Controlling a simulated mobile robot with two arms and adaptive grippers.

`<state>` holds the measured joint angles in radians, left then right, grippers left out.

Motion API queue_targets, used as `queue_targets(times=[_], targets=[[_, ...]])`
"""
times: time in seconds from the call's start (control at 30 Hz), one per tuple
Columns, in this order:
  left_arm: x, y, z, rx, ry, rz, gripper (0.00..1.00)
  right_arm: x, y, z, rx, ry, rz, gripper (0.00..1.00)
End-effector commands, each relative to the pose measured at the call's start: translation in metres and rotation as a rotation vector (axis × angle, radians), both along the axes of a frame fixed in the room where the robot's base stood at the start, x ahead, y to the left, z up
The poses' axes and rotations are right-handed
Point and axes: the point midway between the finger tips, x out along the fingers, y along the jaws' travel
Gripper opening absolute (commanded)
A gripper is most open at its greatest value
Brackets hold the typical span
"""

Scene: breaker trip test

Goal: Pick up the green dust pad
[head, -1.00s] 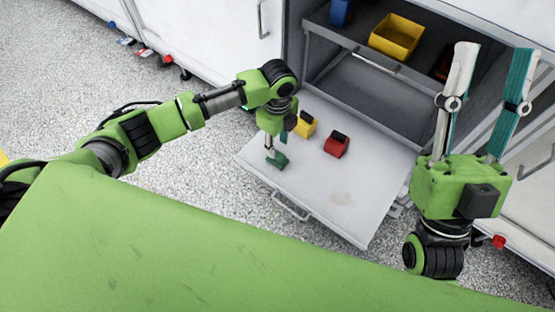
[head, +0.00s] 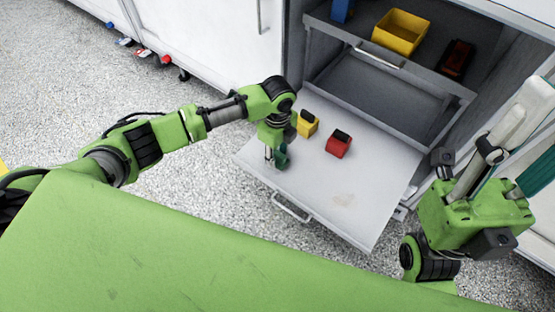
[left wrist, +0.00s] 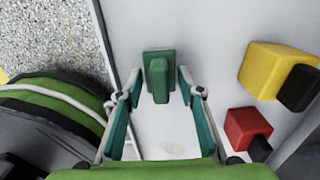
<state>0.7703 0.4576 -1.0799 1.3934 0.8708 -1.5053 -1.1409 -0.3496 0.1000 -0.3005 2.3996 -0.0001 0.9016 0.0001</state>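The green dust pad (left wrist: 158,62), a flat base with a raised grip, sits on the pale fold-down panel (head: 330,196). In the head view the pad (head: 281,158) is partly hidden by my left gripper (head: 273,153). In the left wrist view my left gripper (left wrist: 160,84) is open, with its fingertips on either side of the pad's grip and visible gaps to both. My right gripper (head: 536,132) is raised at the right edge, its two fingers spread apart and empty, partly cut off by the frame.
A yellow block (head: 307,124) and a red block (head: 338,145), each with a black part, stand on the panel right of the pad. Behind is a cabinet shelf with a yellow bin (head: 401,32). The panel's front right is clear.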

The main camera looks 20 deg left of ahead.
Motion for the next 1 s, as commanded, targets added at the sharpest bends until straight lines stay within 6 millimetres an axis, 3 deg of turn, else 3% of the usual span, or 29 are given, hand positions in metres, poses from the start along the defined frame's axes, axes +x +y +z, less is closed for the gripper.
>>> queue_targets(times=[0.1,0.23,0.27,0.67,1.0], targets=[[0.0,0.0,0.001,0.0,0.0,0.0,0.35,0.0,0.0,0.001,0.0,0.001,0.0,0.4],[0.0,0.0,0.0,0.0,0.0,0.0,0.04,0.0,0.0,0.001,0.0,0.001,0.0,0.4],[0.0,0.0,0.0,0.0,0.0,0.0,0.0,0.0,0.0,0.001,0.0,0.001,0.0,0.4],[-0.001,0.0,0.002,0.0,0.001,0.0,0.0,0.0,0.0,0.002,-0.001,0.002,0.0,0.4],[-0.004,0.0,0.04,0.0,0.0,0.0,0.0,0.005,0.001,0.021,-0.007,0.021,-0.002,0.4]])
